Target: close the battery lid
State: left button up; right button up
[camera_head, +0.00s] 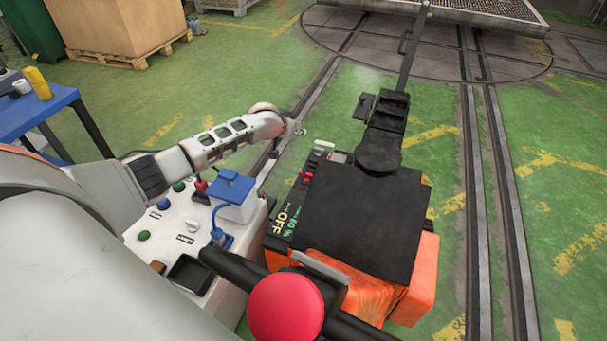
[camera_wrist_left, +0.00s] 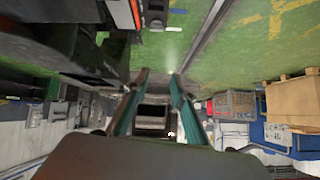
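A flat black panel (camera_head: 360,215) lies across the top of an orange machine (camera_head: 423,280); it may be the battery lid, but I cannot tell for sure. Its edges look level, and no open gap shows from above. My left arm reaches in from the left, and its wrist stands left of and beyond the panel, apart from it. In the left wrist view my left gripper (camera_wrist_left: 159,75) has its two green-edged fingers spread. A grey block (camera_wrist_left: 152,118) shows between them, with no finger clearly touching it. My right gripper is in neither view.
A white control box (camera_head: 185,228) with buttons and a blue connector (camera_head: 233,188) stands left of the machine. A red knob (camera_head: 286,307) and black handlebar are in front. A black tow bar (camera_head: 414,45) runs toward the turntable. Green floor and rails lie right.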

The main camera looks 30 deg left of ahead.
pick_arm(q)
jog(key=s+d+f+n+g+h, duration=0.1)
jog(key=s+d+f+g, duration=0.2)
jog(key=s, duration=0.2)
jog(key=g+h+b, duration=0.2)
send_near(303, 174)
jog(key=f, duration=0.1)
jog(key=b+x, duration=0.3)
jog(key=x, duration=0.5)
jog(key=shift+w+r, duration=0.1)
jog(key=shift+r, duration=0.05)
grip_shut()
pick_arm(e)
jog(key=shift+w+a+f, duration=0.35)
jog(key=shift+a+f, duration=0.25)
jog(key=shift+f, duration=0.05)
